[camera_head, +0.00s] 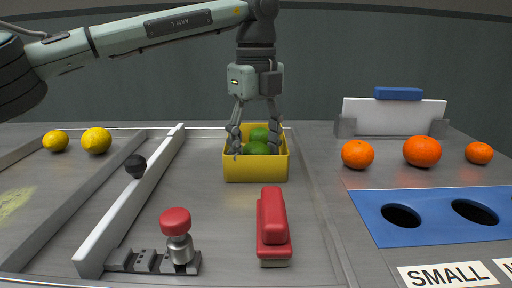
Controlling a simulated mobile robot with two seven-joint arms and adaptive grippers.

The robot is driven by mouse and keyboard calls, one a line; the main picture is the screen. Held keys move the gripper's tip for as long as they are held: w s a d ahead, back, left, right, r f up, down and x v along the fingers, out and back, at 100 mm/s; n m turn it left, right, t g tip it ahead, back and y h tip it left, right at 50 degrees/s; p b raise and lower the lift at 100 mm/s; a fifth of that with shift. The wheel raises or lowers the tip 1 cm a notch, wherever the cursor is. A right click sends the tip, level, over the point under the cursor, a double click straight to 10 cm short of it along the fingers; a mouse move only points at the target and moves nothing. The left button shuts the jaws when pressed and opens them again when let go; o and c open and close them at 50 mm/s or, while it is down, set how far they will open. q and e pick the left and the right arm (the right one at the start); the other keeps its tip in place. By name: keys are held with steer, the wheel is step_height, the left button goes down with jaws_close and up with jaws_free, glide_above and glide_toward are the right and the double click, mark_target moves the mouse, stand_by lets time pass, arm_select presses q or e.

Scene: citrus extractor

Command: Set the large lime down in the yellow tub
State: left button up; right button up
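The yellow tub (256,172) stands in the middle of the work surface. Two green limes show inside it, a nearer lime (257,149) and one behind it (259,134). I cannot tell for certain which is the large one. My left gripper (255,150) points straight down into the tub, its fingers spread on either side of the limes. Whether the fingertips press on a lime is not clear. My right gripper is not in view.
Two lemons (96,140) lie at the left beyond a white rail (130,205). A red-knobbed lever (177,235) and a red handle (271,225) stand in front of the tub. Three oranges (422,151) sit at the right behind a blue panel (440,212) with holes.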

arm_select(q)
steer(key=o, duration=0.3)
step_height(320, 180, up, 12)
steer(key=shift+r, duration=0.1)
stand_by(0.5)
